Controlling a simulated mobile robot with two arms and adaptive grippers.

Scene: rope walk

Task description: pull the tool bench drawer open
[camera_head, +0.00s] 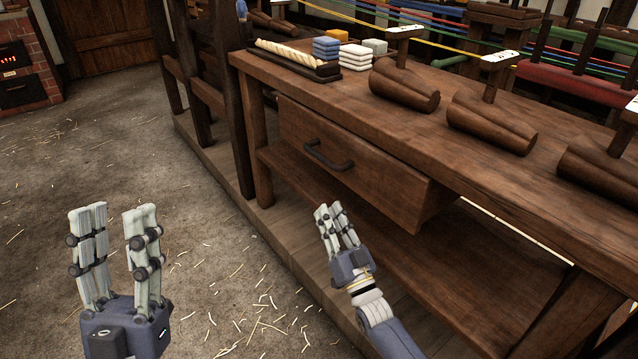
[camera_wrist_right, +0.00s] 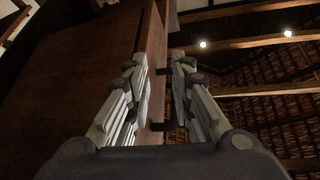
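The tool bench (camera_head: 500,160) fills the right side of the head view. Its wooden drawer (camera_head: 385,178) hangs under the top and bears a dark bar handle (camera_head: 330,158). The drawer looks shut or nearly so. My right gripper (camera_head: 331,208) is in front of the bench, below the handle in the picture and apart from it. Its fingers are spread and empty, as the right wrist view (camera_wrist_right: 160,75) also shows. There a brown wooden surface rises at left, with short dark pieces, perhaps the handle, beyond the fingers. My left gripper (camera_head: 112,213) is open and empty at lower left.
A lower shelf (camera_head: 400,262) runs under the drawer. Wooden cone-shaped blocks (camera_head: 404,88), stacked blue bricks (camera_head: 326,48) and a dark tray (camera_head: 290,62) stand on the bench top. The straw-strewn floor (camera_head: 120,150) at left is clear. A brick stove (camera_head: 25,62) stands far left.

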